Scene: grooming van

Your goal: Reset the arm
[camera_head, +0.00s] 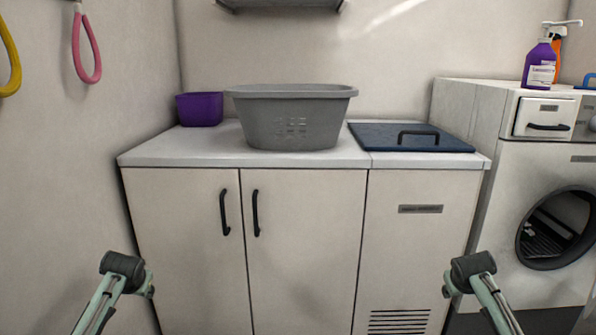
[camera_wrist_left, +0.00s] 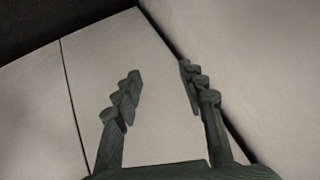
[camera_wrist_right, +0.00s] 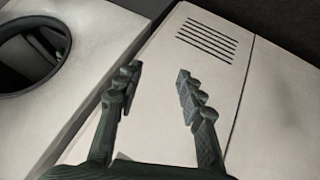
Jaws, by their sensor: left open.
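My left gripper (camera_wrist_left: 160,75) is open in the left wrist view, its two dark fingers apart with nothing between them. Beyond it are pale cabinet panels and a dark seam. My right gripper (camera_wrist_right: 157,72) is also open and empty in the right wrist view, in front of the pale panel with the slotted vent (camera_wrist_right: 207,40). In the head view my two arms show at the lower left and lower right, in front of the cabinet (camera_head: 300,225) and below its top. Neither gripper touches anything that I can see.
A grey basin (camera_head: 290,120), a purple tub (camera_head: 200,109) and a dark blue lid (camera_head: 380,137) with a handle are on the counter. At right stands a washer (camera_head: 480,125) with a round opening, a purple bottle (camera_head: 538,65) on top. Pink (camera_head: 88,45) and yellow (camera_head: 8,60) loops hang left.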

